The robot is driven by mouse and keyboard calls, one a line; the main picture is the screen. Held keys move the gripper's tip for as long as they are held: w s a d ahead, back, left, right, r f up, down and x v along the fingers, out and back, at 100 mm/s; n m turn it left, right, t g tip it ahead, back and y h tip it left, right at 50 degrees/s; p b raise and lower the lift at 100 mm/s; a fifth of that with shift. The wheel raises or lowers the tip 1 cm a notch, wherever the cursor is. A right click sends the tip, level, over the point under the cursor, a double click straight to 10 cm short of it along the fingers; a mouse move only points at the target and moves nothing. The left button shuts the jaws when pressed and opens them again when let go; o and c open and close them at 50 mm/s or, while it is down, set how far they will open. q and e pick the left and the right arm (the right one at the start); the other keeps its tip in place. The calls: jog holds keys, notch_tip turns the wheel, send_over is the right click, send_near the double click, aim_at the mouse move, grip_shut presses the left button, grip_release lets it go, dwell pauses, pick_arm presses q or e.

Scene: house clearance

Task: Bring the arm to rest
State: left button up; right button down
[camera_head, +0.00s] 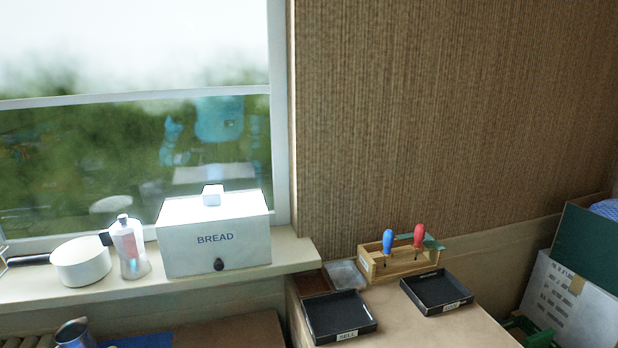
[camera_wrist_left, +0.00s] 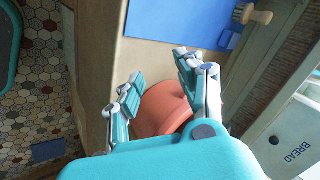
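My left gripper (camera_wrist_left: 158,66) shows in the left wrist view, with its two fingers spread well apart. A terracotta-coloured rounded object (camera_wrist_left: 165,105), perhaps a pot, shows between and beyond the fingers. Its lower part is hidden by my teal gripper body, and I see no clear contact with the fingers. The gripper is over or near a tan worktop (camera_wrist_left: 150,55). Neither gripper shows directly in the head view, and my right gripper is in neither view.
Black trays (camera_head: 340,316) (camera_head: 437,291) and a wooden tool holder (camera_head: 400,262) stand on the right-hand surface. A blue mat (camera_wrist_left: 185,20) and a brush (camera_wrist_left: 252,14) lie beyond my left gripper.

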pick_arm(q)
jog(key=s+d+f+n+g+h, duration=0.3)
jog(key=s+d+n+g, duration=0.1)
jog(key=s+d+n, duration=0.25)
notch_tip(320, 180, down, 26)
jog(key=s+a+g, duration=0.1)
jog(key=s, duration=0.1)
jog(key=s+a+f+g, duration=0.1)
jog(key=s+a+f, duration=0.1)
jog(key=s+f, duration=1.3)
jog(key=shift+s+a+f+m, duration=0.15)
jog(key=shift+a+f+m, duration=0.15)
jog(key=shift+a+m, duration=0.15)
